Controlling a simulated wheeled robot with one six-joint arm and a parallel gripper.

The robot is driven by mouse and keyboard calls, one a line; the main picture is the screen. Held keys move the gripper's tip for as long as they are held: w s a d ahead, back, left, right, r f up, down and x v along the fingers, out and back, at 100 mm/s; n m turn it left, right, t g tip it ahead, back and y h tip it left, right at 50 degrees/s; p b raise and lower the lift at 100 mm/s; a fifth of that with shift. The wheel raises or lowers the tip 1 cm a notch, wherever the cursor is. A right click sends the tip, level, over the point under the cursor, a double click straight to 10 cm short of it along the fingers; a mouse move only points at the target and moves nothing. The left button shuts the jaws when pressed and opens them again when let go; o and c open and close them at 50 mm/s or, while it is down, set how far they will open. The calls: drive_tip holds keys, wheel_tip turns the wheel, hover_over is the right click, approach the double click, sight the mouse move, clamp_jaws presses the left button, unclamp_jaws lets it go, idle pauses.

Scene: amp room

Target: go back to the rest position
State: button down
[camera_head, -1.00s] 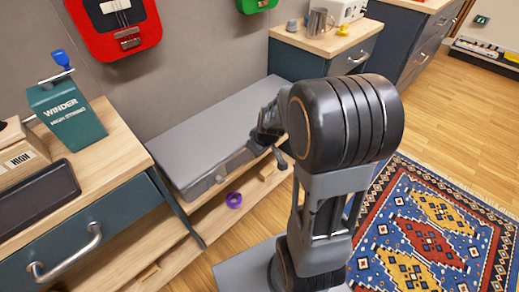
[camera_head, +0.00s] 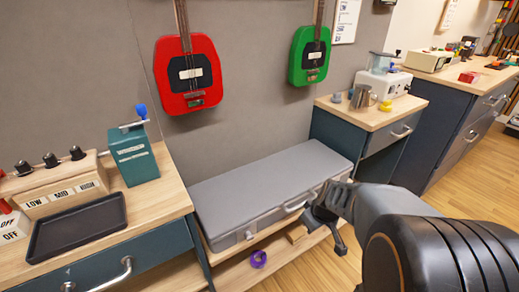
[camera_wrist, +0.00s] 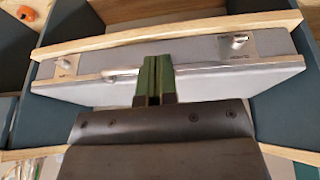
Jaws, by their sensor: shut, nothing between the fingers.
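My gripper (camera_head: 325,222) is in front of the right front edge of a closed grey case (camera_head: 270,180) in the head view. In the wrist view my gripper (camera_wrist: 154,80) has its green-sided fingers together, with nothing between them. The case (camera_wrist: 210,82) is behind the fingers there, with its metal latches and part of its handle in sight. I cannot tell whether the fingers touch the case. My arm fills the lower right of the head view.
A purple ring (camera_head: 258,259) lies on the shelf below the case. A left bench holds a black tray (camera_head: 78,226) and a teal winder box (camera_head: 133,155). A right cabinet holds a metal mug (camera_head: 361,96) and a yellow duck (camera_head: 386,106). Red (camera_head: 188,75) and green (camera_head: 310,56) guitars hang above.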

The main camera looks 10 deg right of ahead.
drive_tip(key=s+a+r+m+p, duration=0.1)
drive_tip(key=s+a+r+p, duration=0.1)
drive_tip(key=r+p, duration=0.6)
drive_tip(key=s+a+r+m+p, duration=0.1)
drive_tip(key=s+a+r+p, duration=0.1)
drive_tip(key=r+p, duration=0.6)
drive_tip(key=s+a+r+m+p, duration=0.1)
drive_tip(key=s+a+r+p, duration=0.2)
drive_tip(key=r+p, duration=0.6)
wheel_tip(320, 180, up, 9)
drive_tip(key=shift+a+f+m+h, duration=0.1)
drive_tip(key=shift+a+m+h, duration=0.3)
drive_tip(key=shift+a, duration=0.45)
drive_tip(key=c, duration=1.8)
unclamp_jaws()
